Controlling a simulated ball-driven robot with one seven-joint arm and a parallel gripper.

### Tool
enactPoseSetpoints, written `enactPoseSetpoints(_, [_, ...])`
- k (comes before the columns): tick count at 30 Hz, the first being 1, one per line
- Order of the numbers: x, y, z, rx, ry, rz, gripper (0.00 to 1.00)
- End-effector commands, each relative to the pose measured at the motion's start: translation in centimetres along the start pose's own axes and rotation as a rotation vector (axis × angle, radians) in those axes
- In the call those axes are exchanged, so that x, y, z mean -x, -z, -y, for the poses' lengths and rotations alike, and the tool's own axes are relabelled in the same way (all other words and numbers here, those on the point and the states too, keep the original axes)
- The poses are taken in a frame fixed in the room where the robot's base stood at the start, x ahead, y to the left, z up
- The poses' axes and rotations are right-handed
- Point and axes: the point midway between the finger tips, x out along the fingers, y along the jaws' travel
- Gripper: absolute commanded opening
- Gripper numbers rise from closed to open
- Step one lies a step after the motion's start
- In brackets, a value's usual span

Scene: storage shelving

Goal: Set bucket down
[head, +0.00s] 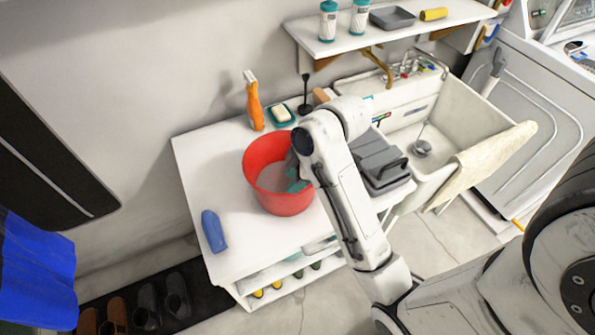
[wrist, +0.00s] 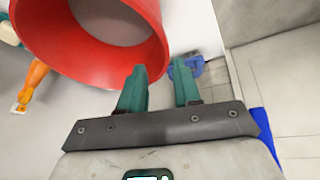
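My gripper (head: 297,186) is at the bucket's right side; my arm hides part of the rim. In the wrist view my gripper (wrist: 160,76) has its two teal fingers apart, one over the bucket's edge and one just outside it. A gap shows between the right finger and the red wall.
A blue bottle (head: 214,231) lies left of the bucket. A grey toolbox (head: 380,161) and the sink (head: 440,110) are to the right. The table's left part is mostly clear.

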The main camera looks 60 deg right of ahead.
Motion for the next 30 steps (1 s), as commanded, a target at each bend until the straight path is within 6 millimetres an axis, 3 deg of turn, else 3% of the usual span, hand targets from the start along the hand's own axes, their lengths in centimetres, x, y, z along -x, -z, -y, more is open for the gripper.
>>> enactPoseSetpoints(3, [1.2, 0.0, 0.0, -0.001, -0.001, 0.000, 0.33])
enactPoseSetpoints(7, [0.6, -0.3, 1.4, -0.048, 0.017, 0.022, 0.33])
enactPoseSetpoints(13, [-3.3, -2.9, 8.5, -0.318, 0.043, 0.161, 0.33])
enactPoseSetpoints(19, [-5.0, -6.6, 14.0, -0.558, -0.016, 0.293, 0.33])
enactPoseSetpoints(24, [-5.2, -8.2, 15.6, -0.645, -0.058, 0.332, 0.33])
enactPoseSetpoints(30, [-5.2, -8.2, 15.6, -0.655, -0.063, 0.333, 0.33])
